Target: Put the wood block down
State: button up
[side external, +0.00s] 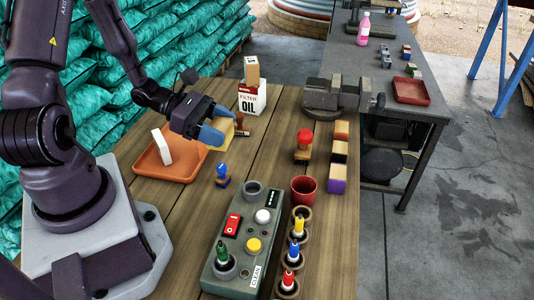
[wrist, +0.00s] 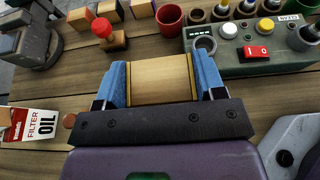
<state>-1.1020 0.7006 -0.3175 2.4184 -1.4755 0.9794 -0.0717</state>
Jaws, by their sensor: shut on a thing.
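The wood block (side external: 222,129) is pale tan and sits between the blue fingers of my gripper (side external: 217,124), near the right side of the orange tray. In the wrist view the block (wrist: 160,82) fills the space between the two blue fingers of my gripper (wrist: 161,78), with a finger against each side. My gripper is shut on it. The block's underside is hidden, and I cannot tell whether it touches the table.
An orange tray (side external: 181,175) with a white block (side external: 162,147) lies left of my gripper. An oil filter box (side external: 252,99) carrying a wooden block (side external: 252,70) stands behind. A blue-handled stamp (side external: 222,173) and a control box (side external: 240,232) stand in front. Bare planks (side external: 265,155) lie right.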

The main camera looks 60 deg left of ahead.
jog(key=w+a+f, duration=0.2)
jog(key=w+f, duration=0.2)
jog(key=w, duration=0.5)
send_over(267, 157)
notch_tip(267, 157, down, 6)
jog(key=shift+s+r, duration=0.1)
jog(key=shift+r, duration=0.15)
jog(key=shift+f, duration=1.65)
jog(key=o, duration=0.9)
jog(key=shift+f, duration=0.15)
